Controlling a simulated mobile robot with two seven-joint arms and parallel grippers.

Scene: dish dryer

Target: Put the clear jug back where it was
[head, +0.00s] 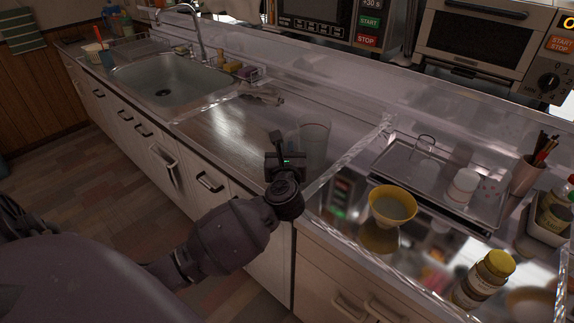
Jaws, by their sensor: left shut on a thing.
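The clear jug (315,142) is a see-through vessel with faint reddish marks. It is upright over the right end of the metal counter, left of the clear ridge. My left gripper (280,146) is at the jug's left side, shut on it. The wrist hides part of the jug's lower left, so I cannot tell whether its base touches the counter. My right gripper is not in view.
A yellow bowl (392,205) and a yellow-lidded jar (484,279) stand on the shiny surface at right. A tray (400,165) holds cups behind them. The sink (165,78) is at left. Bare counter (225,130) lies between sink and jug.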

